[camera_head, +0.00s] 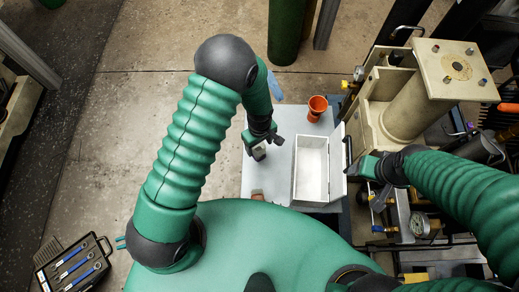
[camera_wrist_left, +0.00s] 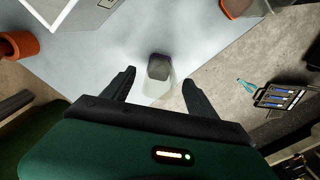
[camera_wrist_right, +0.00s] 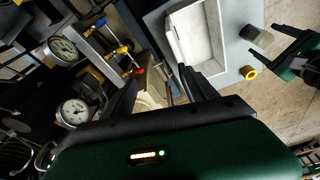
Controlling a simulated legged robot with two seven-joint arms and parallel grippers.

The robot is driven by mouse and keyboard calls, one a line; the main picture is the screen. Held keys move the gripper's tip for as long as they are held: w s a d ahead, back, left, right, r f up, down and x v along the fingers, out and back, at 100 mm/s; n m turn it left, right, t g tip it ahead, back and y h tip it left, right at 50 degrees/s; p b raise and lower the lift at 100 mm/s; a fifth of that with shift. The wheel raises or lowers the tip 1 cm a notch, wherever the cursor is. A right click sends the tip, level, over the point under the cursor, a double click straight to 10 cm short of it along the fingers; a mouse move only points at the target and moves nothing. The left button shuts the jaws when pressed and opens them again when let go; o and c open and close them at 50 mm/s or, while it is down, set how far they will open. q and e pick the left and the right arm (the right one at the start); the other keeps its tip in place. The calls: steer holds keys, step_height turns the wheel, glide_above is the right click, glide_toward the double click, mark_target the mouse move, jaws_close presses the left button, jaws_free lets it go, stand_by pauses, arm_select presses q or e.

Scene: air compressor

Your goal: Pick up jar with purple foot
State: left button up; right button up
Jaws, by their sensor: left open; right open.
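A small pale, see-through jar with a dark end (camera_wrist_left: 159,68) stands on the grey table (camera_wrist_left: 95,65). In the left wrist view it lies between the fingertips of my left gripper (camera_wrist_left: 158,80), with clear gaps on both sides. It also shows in the right wrist view (camera_wrist_right: 255,36), just off the left gripper's fingers (camera_wrist_right: 280,45). In the head view my left gripper (camera_head: 256,147) is over the table's left part and mostly hides the jar. My right gripper (camera_wrist_right: 160,72) is open and empty, right of the white box.
A white open box (camera_head: 311,170) stands on the table, with an orange cup (camera_head: 317,105) behind it. A brown-orange item (camera_head: 257,195) is at the near edge. Compressor machinery (camera_head: 420,100) with gauges crowds the right. Tools lie in a dark tray (camera_head: 78,262) on the floor.

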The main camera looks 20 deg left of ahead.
mark_target(258, 148)
arm_select(q)
steer(key=f, duration=0.4)
steer(key=shift+w+d+f, duration=0.1)
steer(key=shift+w+d, duration=0.1)
steer(key=shift+w+a+f, duration=0.1)
steer(key=shift+a+f, duration=0.1)
steer(key=shift+f, duration=0.05)
steer(key=shift+a, duration=0.4)
steer(key=shift+c, duration=1.1)
steer(key=shift+d, duration=0.1)
steer(key=shift+c, duration=1.2)
steer(key=shift+d+r, duration=0.1)
steer(key=shift+d, duration=0.3)
steer(key=c, duration=0.7)
steer(key=shift+c, duration=1.4)
steer(key=shift+a, duration=0.25)
jaws_close()
step_height(258, 148, up, 10)
arm_select(e)
steer(key=shift+s+r, duration=0.2)
steer(key=shift+r, duration=0.1)
